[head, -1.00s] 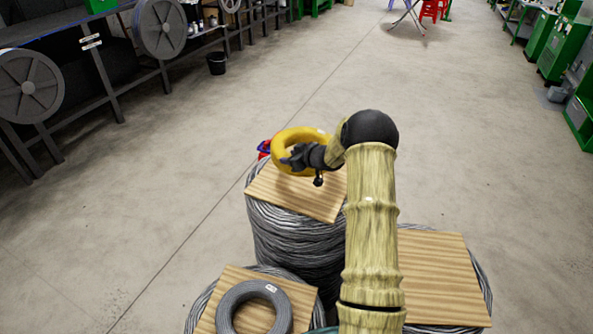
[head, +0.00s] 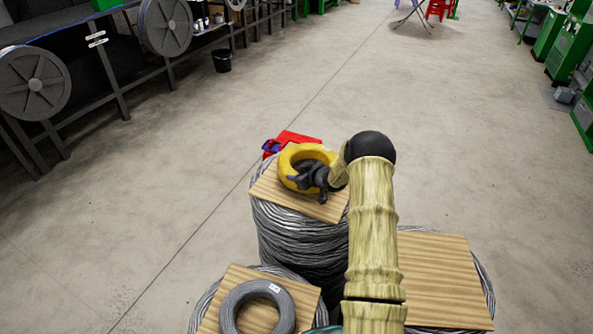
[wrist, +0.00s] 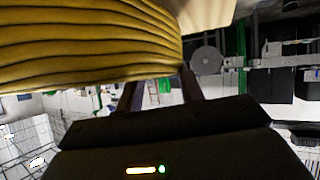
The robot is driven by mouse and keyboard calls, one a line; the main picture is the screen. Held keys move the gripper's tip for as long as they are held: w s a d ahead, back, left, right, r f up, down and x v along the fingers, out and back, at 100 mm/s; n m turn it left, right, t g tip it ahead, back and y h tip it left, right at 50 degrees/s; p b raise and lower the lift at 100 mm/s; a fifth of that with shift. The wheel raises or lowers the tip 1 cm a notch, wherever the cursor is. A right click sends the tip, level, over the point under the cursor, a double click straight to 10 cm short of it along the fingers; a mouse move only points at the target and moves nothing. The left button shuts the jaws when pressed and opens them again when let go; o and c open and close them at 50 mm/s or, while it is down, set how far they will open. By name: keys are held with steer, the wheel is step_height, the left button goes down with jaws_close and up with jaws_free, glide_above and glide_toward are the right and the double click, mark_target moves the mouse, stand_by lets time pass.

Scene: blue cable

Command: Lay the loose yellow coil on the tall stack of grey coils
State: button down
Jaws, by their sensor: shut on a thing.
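The yellow coil (head: 289,159) is at the wooden board (head: 325,211) on top of the tall stack of grey coils (head: 297,243) in the head view. It looks level and low over the board; I cannot tell whether it rests on it. My gripper (head: 300,181) is shut on the near side of the coil's ring. In the wrist view the yellow coil (wrist: 90,45) fills the upper left, right by the gripper (wrist: 158,95). The gripper's fingertips are mostly hidden by the coil.
A shorter stack at front left bears a board and a grey coil (head: 232,308). Another board-topped stack (head: 435,275) stands at right. A red object (head: 297,138) shows behind the tall stack. Racks with reels (head: 35,83) line the left.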

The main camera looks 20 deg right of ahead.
steer(key=shift+w+f, duration=0.15)
steer(key=shift+f, duration=0.6)
steer(key=shift+a, duration=0.1)
steer(key=c, duration=1.1)
jaws_free()
steer(key=shift+s+f, duration=0.2)
steer(key=shift+f, duration=0.1)
steer(key=shift+o, duration=1.1)
steer(key=shift+r, duration=0.1)
steer(key=shift+s, duration=0.1)
